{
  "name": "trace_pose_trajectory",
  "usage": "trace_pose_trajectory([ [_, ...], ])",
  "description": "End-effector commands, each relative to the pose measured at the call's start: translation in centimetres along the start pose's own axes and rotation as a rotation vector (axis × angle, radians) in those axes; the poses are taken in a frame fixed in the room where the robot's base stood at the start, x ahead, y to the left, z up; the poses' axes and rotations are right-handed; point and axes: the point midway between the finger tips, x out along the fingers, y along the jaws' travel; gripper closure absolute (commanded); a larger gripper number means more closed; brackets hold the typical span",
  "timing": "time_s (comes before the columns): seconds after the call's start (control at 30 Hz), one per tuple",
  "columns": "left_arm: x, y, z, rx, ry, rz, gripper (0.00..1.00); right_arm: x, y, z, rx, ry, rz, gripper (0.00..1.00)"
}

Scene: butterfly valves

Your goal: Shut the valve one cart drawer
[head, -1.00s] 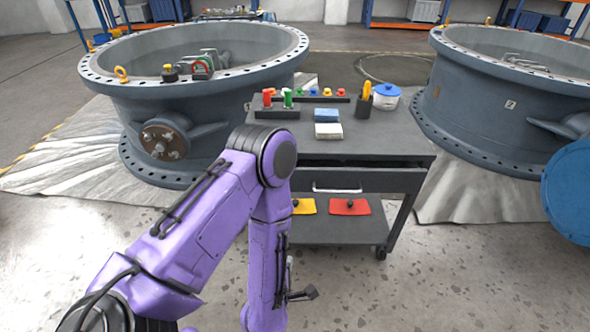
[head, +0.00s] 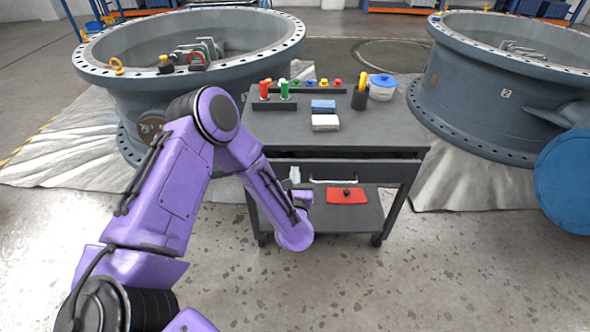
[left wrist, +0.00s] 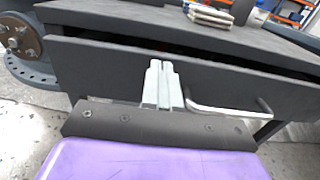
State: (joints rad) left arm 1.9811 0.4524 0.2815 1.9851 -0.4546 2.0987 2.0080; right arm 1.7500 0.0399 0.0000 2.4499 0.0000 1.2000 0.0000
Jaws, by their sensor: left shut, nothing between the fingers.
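The cart (head: 345,135) stands between the two valves. Its drawer (head: 385,174) is partly open; a dark gap shows above the drawer front in the left wrist view (left wrist: 110,70). The drawer has a pale bar handle (head: 335,181), which also shows in the left wrist view (left wrist: 230,110). My left gripper (head: 294,174) is shut and empty in front of the drawer. In the left wrist view its fingers (left wrist: 160,70) are together, over the drawer front just left of the handle. I cannot tell whether they touch it. My right gripper is not in view.
Large grey valves stand left (head: 180,90) and right (head: 470,90). The floor in front (head: 430,270) is clear.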

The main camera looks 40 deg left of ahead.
Motion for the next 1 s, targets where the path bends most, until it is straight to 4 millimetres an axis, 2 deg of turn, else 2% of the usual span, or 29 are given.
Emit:
trace_pose_trajectory([
  [0.1, 1.5, 0.0, 0.0, -0.001, 0.0, 0.001, 1.0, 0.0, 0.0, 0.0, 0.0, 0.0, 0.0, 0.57],
  [0.2, 2.2, 0.0, 0.0, 0.001, 0.0, 0.0, 1.0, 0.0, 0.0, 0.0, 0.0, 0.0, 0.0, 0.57],
  [0.57, 2.4, 0.0, -0.1, 0.001, 0.001, 0.0, 1.0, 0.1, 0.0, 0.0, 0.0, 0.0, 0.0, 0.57],
  [0.8, 4.9, 0.0, -0.2, -0.002, -0.001, 0.002, 1.0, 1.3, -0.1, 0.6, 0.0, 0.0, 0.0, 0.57],
  [1.0, 5.0, 0.0, 0.0, 0.001, 0.0, -0.001, 1.0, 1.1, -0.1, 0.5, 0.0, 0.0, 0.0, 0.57],
])
